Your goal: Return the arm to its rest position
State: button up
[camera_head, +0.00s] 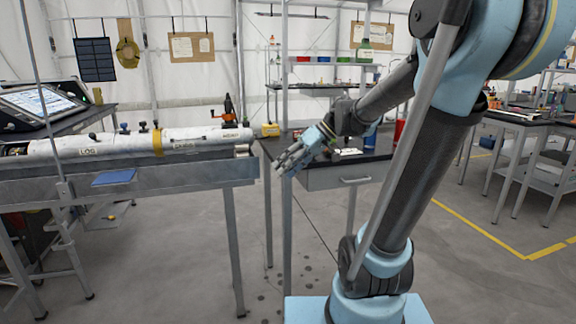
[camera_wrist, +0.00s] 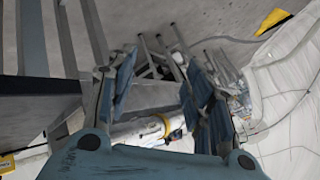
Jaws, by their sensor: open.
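My gripper (camera_head: 292,158) is in the head view, in front of the dark workbench (camera_head: 312,152) and right of the long white tube. It is empty, with its fingers apart and pointing left. In the wrist view my gripper (camera_wrist: 160,92) shows two blue finger pads spread with a gap between them. My arm reaches from the right side of the head view, over the bench drawer, to the gripper. My gripper appears apart from the tube and the bench, though its exact distance from the bench edge is hard to tell.
A long white tube (camera_head: 120,144) with a yellow band lies on a metal table (camera_head: 200,174) at left. A blue tablet-like item (camera_head: 114,177) sits at that table's front. A shelf (camera_head: 350,64) stands behind the workbench. The floor (camera_head: 490,285) at right is open.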

jog(key=s+d+f+m+t+h, duration=0.1)
jog(key=s+d+f+m+h, duration=0.3)
jog(key=s+d+f, duration=0.3)
jog(key=s+d+f+m+t+h, duration=0.1)
jog(key=s+d+f+m+h, duration=0.4)
jog(key=d+f, duration=0.4)
jog(key=s+d, duration=0.1)
jog(key=d, duration=0.2)
jog(key=shift+s+d+f+m+t, duration=0.15)
jog(key=shift+s+f+m+t, duration=0.1)
jog(key=shift+s+m+t, duration=0.1)
jog(key=shift+w+f, duration=0.2)
jog(key=shift+w, duration=0.25)
